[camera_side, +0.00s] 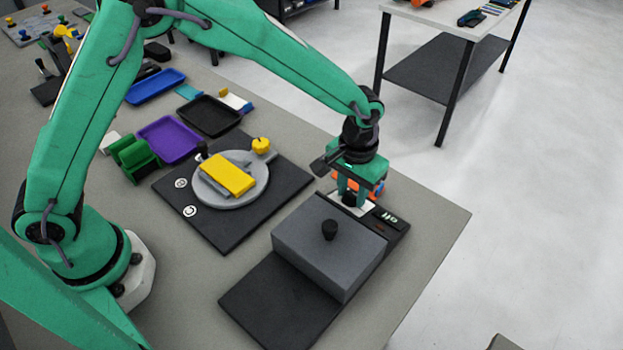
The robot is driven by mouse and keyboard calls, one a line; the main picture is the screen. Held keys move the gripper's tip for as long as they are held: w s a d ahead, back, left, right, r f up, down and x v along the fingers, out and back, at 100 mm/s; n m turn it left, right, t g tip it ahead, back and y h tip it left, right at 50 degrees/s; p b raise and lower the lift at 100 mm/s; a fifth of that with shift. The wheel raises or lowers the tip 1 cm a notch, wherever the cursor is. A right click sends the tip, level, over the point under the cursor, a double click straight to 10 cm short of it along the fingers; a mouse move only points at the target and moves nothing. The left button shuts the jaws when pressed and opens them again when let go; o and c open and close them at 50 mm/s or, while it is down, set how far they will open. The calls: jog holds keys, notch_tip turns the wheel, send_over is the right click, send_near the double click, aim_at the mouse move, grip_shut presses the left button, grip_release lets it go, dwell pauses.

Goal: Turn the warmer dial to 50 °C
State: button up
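Behind the box is a pale panel (322,203) with a small black dial (349,199), partly hidden by my gripper. A dark display (390,218) to its right shows small white text that looks like "off".
A black board (222,234) left of the warmer bears a round grey plate with a yellow block (229,174). Purple (169,139), black (208,115) and blue (155,86) trays lie farther back. The table's right edge is close.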

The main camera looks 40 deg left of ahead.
aim_at(351, 194)
jog(key=shift+a+m, duration=0.1)
jog(key=shift+m, duration=0.6)
jog(key=o, duration=1)
jog(key=shift+c, duration=0.2)
jog(key=shift+r, duration=3.95)
